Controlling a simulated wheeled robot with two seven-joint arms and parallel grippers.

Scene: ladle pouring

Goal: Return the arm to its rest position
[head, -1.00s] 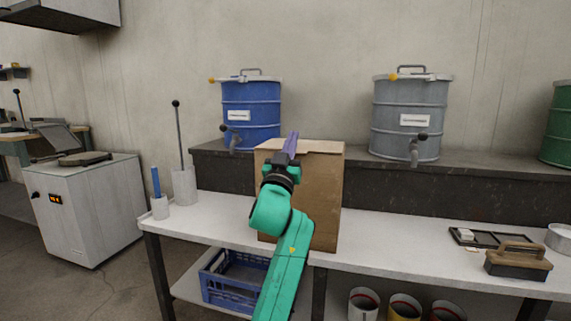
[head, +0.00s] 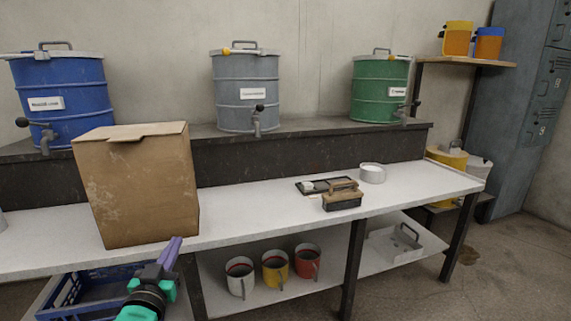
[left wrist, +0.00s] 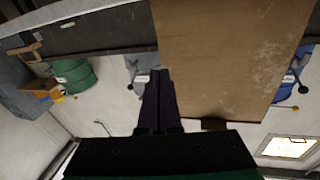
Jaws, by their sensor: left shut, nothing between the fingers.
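My left gripper (head: 172,250) is low in the head view, in front of the table's front edge and just below and right of the cardboard box. Its purple fingers are shut with nothing between them and point up. The fingers also show in the left wrist view (left wrist: 158,98), close together, with the box (left wrist: 225,60) beside and behind them. My right gripper shows in neither view.
A cardboard box (head: 140,190) stands on the white table (head: 260,215). Blue (head: 62,98), grey (head: 246,90) and green (head: 380,90) drums stand on the dark ledge. A brush (head: 342,196) lies right of centre. A blue crate (head: 68,295) and cups (head: 275,268) are on the shelf below.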

